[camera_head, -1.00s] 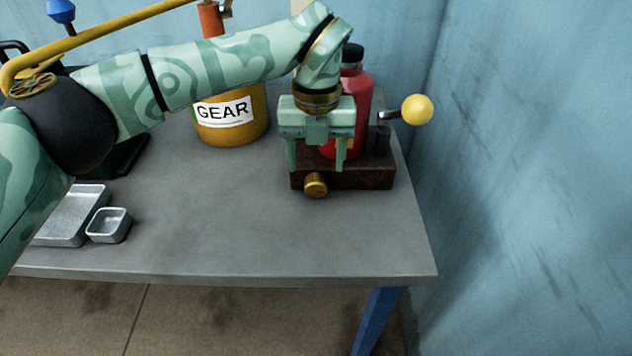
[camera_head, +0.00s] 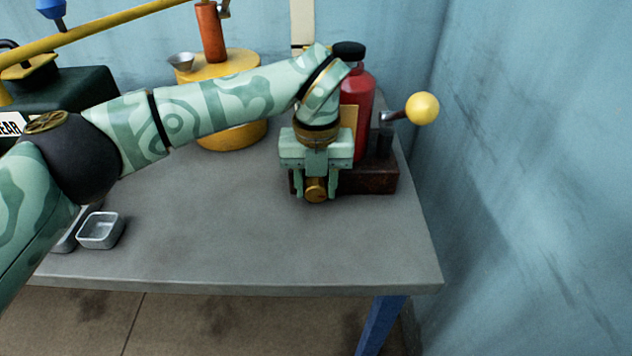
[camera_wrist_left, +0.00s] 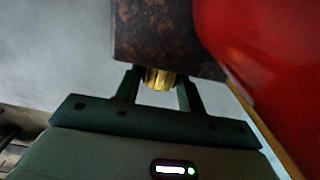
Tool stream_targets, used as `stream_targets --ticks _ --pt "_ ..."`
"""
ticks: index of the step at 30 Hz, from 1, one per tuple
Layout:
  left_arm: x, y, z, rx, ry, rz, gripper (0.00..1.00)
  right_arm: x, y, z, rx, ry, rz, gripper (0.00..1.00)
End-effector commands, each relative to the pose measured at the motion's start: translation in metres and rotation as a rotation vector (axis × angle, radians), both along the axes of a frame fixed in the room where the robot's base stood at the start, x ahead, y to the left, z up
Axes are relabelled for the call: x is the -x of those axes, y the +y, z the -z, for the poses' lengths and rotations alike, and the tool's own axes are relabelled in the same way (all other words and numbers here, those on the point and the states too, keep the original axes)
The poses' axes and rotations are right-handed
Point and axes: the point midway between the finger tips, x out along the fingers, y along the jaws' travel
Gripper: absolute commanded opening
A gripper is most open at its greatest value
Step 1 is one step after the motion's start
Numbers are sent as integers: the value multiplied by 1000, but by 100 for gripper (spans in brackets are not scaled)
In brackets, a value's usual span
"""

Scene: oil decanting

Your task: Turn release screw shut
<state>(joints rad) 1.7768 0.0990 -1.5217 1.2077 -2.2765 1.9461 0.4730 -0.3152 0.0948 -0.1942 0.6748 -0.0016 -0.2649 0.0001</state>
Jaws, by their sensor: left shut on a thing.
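The brass release screw (camera_head: 317,189) sticks out of the front of a dark brown base block (camera_head: 375,179), on which a red bottle-shaped jack body (camera_head: 358,112) stands. My left gripper (camera_head: 317,194) comes down from above with one finger on each side of the screw and is shut on it. In the left wrist view the brass screw (camera_wrist_left: 158,79) sits between the two fingers, against the block (camera_wrist_left: 165,35). The red body (camera_wrist_left: 270,50) is close on the right there. My right gripper is not in view.
A lever with a yellow ball (camera_head: 422,108) juts out at the right of the block, near the blue wall. A yellow can (camera_head: 232,137) stands behind my left arm. A small metal tray (camera_head: 101,230) lies at the left. The table's front middle (camera_head: 240,245) is clear.

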Motion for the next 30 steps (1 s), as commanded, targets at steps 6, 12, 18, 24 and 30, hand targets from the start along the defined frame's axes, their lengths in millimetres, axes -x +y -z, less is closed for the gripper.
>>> stream_targets --ticks 6,12,18,24,30 --pt "1 2 -3 49 0 -1 16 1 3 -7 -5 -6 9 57" --pt "1 4 -5 167 -2 -2 16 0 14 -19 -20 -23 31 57" --pt "1 7 -4 320 -1 -4 16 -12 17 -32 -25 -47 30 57" --pt "0 9 -1 458 -1 -3 16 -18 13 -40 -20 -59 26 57" --pt "0 10 1 557 -1 -2 16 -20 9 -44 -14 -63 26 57"
